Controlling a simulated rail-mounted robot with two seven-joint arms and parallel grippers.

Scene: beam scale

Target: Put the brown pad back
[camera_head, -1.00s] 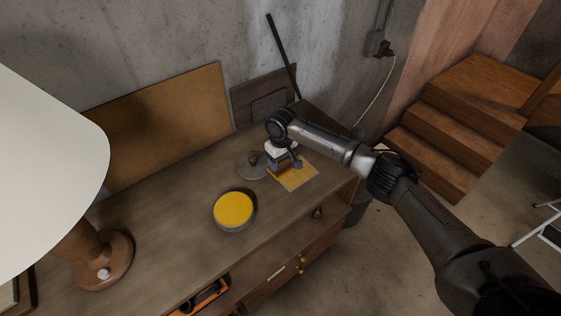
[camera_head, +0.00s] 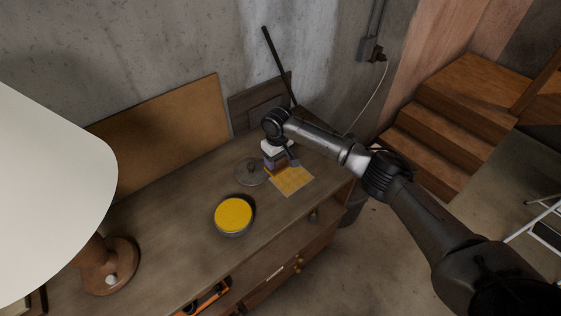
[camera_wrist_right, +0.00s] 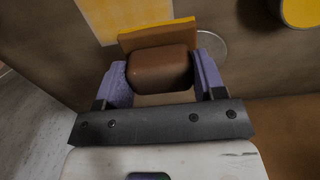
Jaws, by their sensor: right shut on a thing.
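My right gripper (camera_head: 276,160) is low over the wooden cabinet top, beside a yellow square patch (camera_head: 293,180). In the right wrist view its two purple fingers (camera_wrist_right: 162,78) are shut on the brown pad (camera_wrist_right: 160,68), a rounded brown block with a flat slab at its far side, yellow along the edge. I cannot tell whether the pad touches the top. A round tin with a yellow top (camera_head: 234,216) stands to the lower left. A grey round lid with a knob (camera_head: 250,173) lies just left of the gripper. My left gripper is not in view.
A lamp with a white shade (camera_head: 50,190) and wooden base (camera_head: 108,266) stands at the left. A tan board (camera_head: 165,135) and a dark framed panel (camera_head: 258,105) lean on the wall. Bare top lies between lamp and tin.

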